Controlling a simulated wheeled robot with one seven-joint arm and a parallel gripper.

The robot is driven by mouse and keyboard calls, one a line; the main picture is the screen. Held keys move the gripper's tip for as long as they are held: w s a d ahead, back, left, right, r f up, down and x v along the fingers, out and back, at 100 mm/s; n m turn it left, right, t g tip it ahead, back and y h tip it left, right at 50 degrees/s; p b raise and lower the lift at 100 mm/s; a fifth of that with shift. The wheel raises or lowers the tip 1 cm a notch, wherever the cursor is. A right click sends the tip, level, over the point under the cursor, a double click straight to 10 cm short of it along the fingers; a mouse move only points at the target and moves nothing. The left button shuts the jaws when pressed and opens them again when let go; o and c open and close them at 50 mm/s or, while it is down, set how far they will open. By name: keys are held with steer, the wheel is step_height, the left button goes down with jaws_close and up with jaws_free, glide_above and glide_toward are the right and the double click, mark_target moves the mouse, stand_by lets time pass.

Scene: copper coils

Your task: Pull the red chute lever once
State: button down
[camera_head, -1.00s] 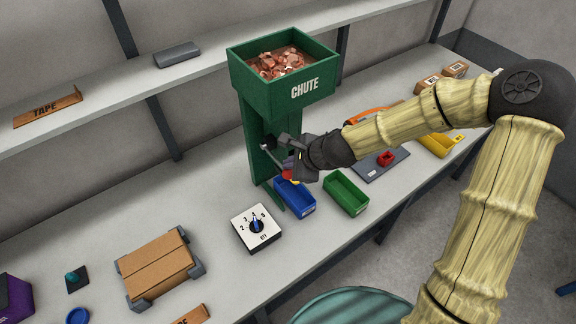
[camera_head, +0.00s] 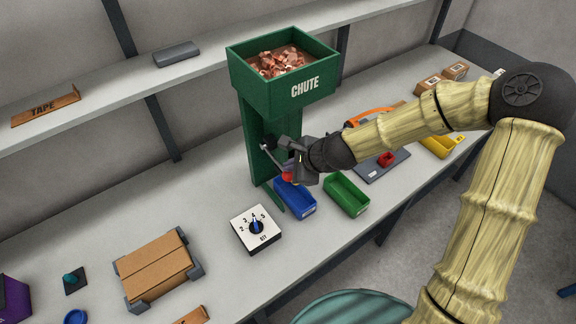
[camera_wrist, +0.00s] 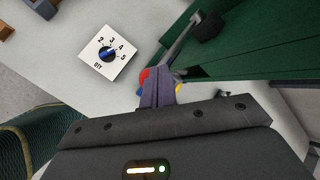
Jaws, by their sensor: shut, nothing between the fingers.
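The green chute (camera_head: 300,88) stands on the bench with copper pieces in its top hopper. Its lever, a grey bar (camera_head: 272,158) with a red knob (camera_head: 287,177), comes out of the chute's post and slopes down toward the bench. My gripper (camera_head: 291,172) is shut and empty at the knob end of the lever, above the blue bin. In the wrist view the red knob (camera_wrist: 144,77) shows just behind the shut fingers (camera_wrist: 157,93), partly hidden by them; I cannot tell whether they touch.
A blue bin (camera_head: 296,198) and a green bin (camera_head: 347,194) stand below my gripper. A white QTY dial box (camera_head: 256,229) is in front of them. A cardboard box (camera_head: 157,268) sits further left. A grey plate with a red piece (camera_head: 387,159) lies to the right.

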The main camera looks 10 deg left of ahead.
steer(key=shift+d+f+b, duration=0.1)
steer(key=shift+f+b, duration=0.65)
steer(key=shift+f, duration=0.1)
stand_by(0.9)
steer(key=shift+r, duration=0.1)
stand_by(0.5)
steer(key=shift+w+a+r+p, duration=0.1)
steer(key=shift+a+r+p, duration=0.05)
steer(key=shift+r+p, duration=1.1)
steer(key=shift+a+r+p, duration=0.1)
steer(key=shift+r+p, duration=1)
steer(key=shift+r, duration=0.2)
steer(key=r+p, duration=0.4)
steer(key=r, duration=0.1)
steer(key=shift+w+a, duration=0.15)
steer(key=shift+a, duration=0.05)
